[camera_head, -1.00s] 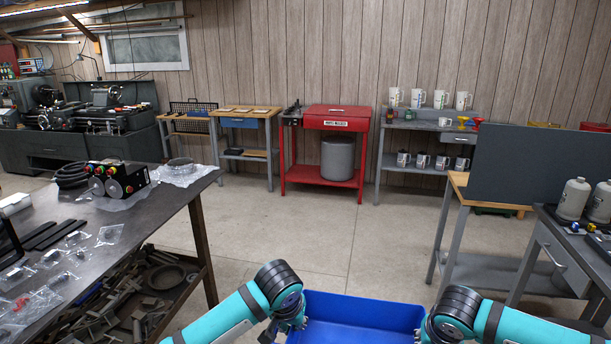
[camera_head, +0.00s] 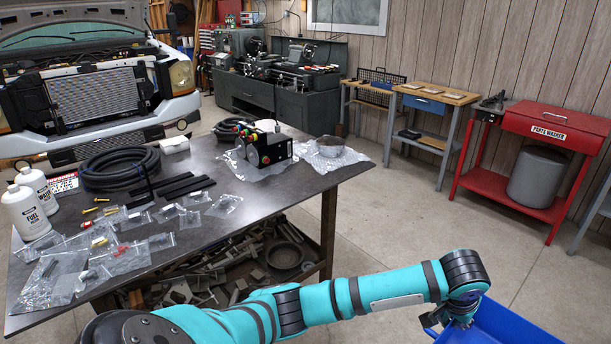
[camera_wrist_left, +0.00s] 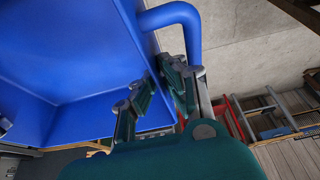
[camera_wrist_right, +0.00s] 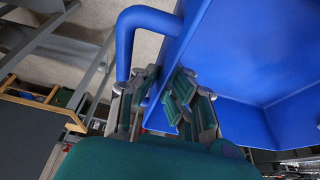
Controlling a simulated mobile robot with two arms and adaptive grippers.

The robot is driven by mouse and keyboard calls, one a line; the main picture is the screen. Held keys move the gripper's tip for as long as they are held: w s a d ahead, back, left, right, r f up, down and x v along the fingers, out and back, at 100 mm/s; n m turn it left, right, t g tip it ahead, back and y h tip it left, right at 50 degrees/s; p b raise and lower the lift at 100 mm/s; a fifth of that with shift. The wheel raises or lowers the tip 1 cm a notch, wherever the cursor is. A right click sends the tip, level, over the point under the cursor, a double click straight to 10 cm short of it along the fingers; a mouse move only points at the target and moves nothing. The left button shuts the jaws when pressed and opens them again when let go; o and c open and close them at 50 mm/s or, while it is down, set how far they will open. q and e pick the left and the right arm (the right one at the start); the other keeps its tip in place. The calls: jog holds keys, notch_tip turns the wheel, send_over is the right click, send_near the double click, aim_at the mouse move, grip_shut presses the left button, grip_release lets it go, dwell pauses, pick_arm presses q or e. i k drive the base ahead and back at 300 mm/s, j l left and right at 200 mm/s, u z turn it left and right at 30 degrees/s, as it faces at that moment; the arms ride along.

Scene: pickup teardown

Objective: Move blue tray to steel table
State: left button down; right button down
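The blue tray (camera_head: 505,325) shows in part at the lower right of the head view, cut off by the frame. My left gripper (camera_head: 455,322) is at its near left corner. In the left wrist view, the left fingers (camera_wrist_left: 171,68) are close together on the tray's wall beside a tubular handle (camera_wrist_left: 192,35). In the right wrist view, the right fingers (camera_wrist_right: 165,80) close on the opposite wall beside another handle (camera_wrist_right: 125,40). The tray's visible inside is empty. The dark metal-topped table (camera_head: 275,197), apparently the steel table, stands at left centre.
The table's near right top is bare. A red parts washer (camera_head: 545,125) stands behind open floor.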

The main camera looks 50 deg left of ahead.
aim_at(284, 185)
jog(key=i, duration=1.25)
jog(key=i+u, duration=0.15)
jog(key=i, duration=0.4)
jog(key=i+l+u, duration=0.15)
jog(key=i, duration=0.35)
jog(key=u, duration=2.6)
